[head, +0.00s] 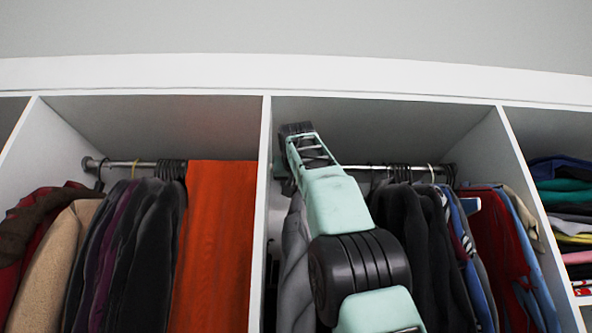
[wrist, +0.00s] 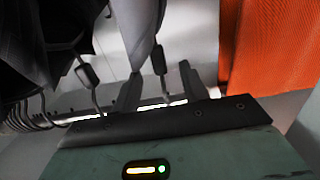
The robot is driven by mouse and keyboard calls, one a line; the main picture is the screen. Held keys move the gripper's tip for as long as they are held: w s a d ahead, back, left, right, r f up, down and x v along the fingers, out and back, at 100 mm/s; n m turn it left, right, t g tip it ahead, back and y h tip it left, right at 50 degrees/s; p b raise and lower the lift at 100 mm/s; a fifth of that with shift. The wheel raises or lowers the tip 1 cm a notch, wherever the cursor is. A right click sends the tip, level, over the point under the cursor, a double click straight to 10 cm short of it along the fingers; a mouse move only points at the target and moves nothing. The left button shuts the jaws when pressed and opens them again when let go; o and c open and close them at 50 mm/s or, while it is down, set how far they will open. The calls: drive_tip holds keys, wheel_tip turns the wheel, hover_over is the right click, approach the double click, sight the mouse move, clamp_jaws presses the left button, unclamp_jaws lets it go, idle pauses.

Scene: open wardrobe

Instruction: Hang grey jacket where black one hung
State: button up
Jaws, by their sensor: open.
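A grey jacket (head: 294,262) hangs at the left end of the right middle bay, beside the white divider and partly behind my arm. It also shows in the wrist view as light grey cloth (wrist: 140,28). A hanger hook with a dark sleeve (wrist: 159,60) shows between the fingers of my gripper (wrist: 161,88). My gripper is open close around that hook, by the rail. Whether a finger touches it I cannot tell. In the head view my fingertips are hidden behind my arm. Black garments (head: 402,225) hang to the right of my arm. No single black jacket stands out.
The metal rail (head: 372,167) runs across the bay. An orange garment (head: 214,245) hangs beyond the white divider (head: 261,200), left of my arm. Blue and red clothes (head: 492,240) crowd the right. Folded clothes (head: 562,195) lie on far right shelves.

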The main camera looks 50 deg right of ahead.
drive_tip(key=b+v, duration=0.2)
drive_tip(key=v, duration=1)
drive_tip(key=shift+s+b, duration=0.2)
drive_tip(key=shift+b, duration=0.2)
drive_tip(key=shift+a, duration=0.15)
